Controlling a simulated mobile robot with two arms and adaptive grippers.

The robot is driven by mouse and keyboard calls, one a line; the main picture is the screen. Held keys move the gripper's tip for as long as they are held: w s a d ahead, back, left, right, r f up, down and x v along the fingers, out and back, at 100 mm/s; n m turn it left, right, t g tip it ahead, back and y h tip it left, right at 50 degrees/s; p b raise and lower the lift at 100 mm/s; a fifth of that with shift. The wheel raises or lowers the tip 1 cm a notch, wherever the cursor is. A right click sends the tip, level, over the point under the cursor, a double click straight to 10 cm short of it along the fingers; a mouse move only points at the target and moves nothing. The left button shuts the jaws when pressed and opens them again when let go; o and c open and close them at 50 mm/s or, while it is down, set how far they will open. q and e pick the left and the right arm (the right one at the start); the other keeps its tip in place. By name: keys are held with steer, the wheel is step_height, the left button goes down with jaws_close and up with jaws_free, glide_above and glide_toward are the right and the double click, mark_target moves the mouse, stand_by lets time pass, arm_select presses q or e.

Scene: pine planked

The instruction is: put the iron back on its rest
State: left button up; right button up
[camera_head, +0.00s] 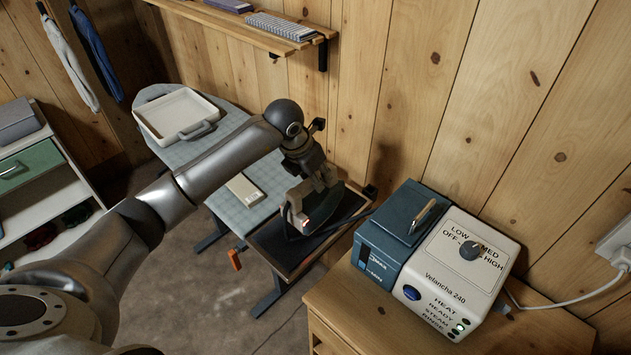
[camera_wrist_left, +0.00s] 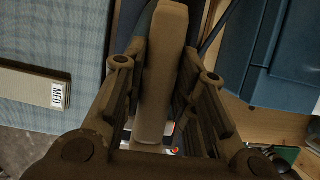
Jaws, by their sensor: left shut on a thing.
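The iron (camera_head: 322,214) is dark, with a small red light near its handle. My left gripper (camera_head: 306,196) is shut on the iron's handle, which also shows as a brown bar between the fingers in the left wrist view (camera_wrist_left: 164,85). The rest (camera_head: 272,243) is a dark, wood-edged tray at the near end of the ironing board. The iron is over the rest; the gripper hides part of it, and I cannot tell whether its sole touches the rest. My right gripper is in neither view.
The blue-grey ironing board (camera_head: 222,120) bears a white tray (camera_head: 178,112) and a small pale box (camera_head: 244,190). A steam station (camera_head: 450,270) stands on a wooden cabinet to the right. A plank wall rises behind, with a shelf (camera_head: 235,22) above. An orange tag (camera_head: 234,259) hangs below the board.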

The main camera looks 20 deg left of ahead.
arm_select(q)
steer(key=shift+w+f+p, duration=0.15)
steer(key=shift+f+p, duration=0.85)
steer(key=shift+f, duration=0.4)
steer(key=shift+f, duration=0.2)
steer(key=o, duration=1.1)
steer(key=shift+c, duration=0.2)
